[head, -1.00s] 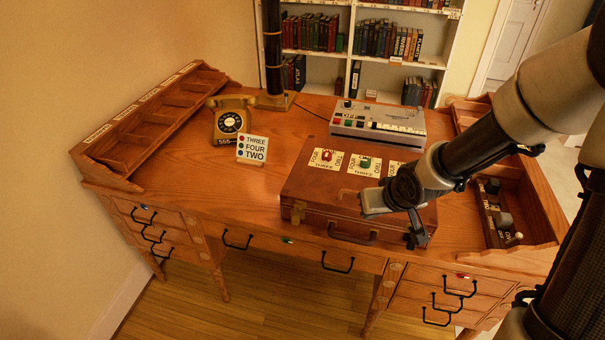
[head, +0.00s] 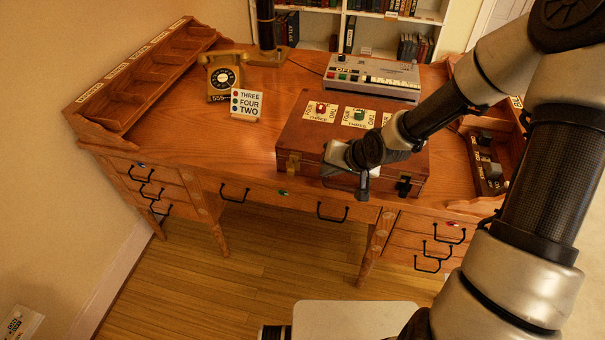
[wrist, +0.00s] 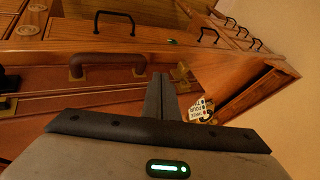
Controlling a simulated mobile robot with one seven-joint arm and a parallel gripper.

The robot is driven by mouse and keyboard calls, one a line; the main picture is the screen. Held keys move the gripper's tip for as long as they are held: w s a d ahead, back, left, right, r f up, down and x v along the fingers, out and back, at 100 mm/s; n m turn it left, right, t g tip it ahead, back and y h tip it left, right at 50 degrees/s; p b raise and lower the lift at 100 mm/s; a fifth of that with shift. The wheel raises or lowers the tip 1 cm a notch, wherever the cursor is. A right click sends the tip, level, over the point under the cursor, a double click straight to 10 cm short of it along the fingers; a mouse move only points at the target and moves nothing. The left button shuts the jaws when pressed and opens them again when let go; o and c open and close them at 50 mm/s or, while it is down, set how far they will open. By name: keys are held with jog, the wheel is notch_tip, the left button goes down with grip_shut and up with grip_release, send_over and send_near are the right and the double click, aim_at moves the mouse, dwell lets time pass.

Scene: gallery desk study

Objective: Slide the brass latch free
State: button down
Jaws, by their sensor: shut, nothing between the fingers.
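The brown wooden case (head: 310,140) lies shut on the desk. The brass latch (head: 292,164) is on the left of its front face and also shows in the wrist view (wrist: 181,74), right of my fingers. A black latch (head: 404,186) is on the right of the front. My gripper (head: 363,186) is shut and empty, in front of the case near its handle (wrist: 106,62), apart from the brass latch. My arm hides the lid's right part.
A card reading THREE, FOUR, TWO (head: 248,105) stands left of the case, near a yellow telephone (head: 222,76). A grey device (head: 372,78) sits behind the case. Slotted trays (head: 150,75) line the desk's left. Black drawer handles (head: 332,211) project below.

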aim_at(292, 171)
jog(key=shift+w+a+f+b, duration=0.25)
jog(key=shift+w+a+f, duration=0.5)
jog(key=shift+a+f, duration=0.3)
jog(key=shift+w+a+f+b, duration=0.3)
jog(key=shift+w+a+f, duration=0.5)
jog(key=shift+a, duration=0.4)
jog(key=shift+w+a+f+b, duration=0.25)
jog(key=shift+w+a+f, duration=0.4)
jog(key=shift+a+f, duration=0.45)
jog(key=shift+a, duration=0.1)
jog(key=a, duration=0.1)
jog(key=a+b, duration=0.1)
jog(key=shift+w+a+f, duration=0.1)
jog(key=shift+w+a, duration=0.2)
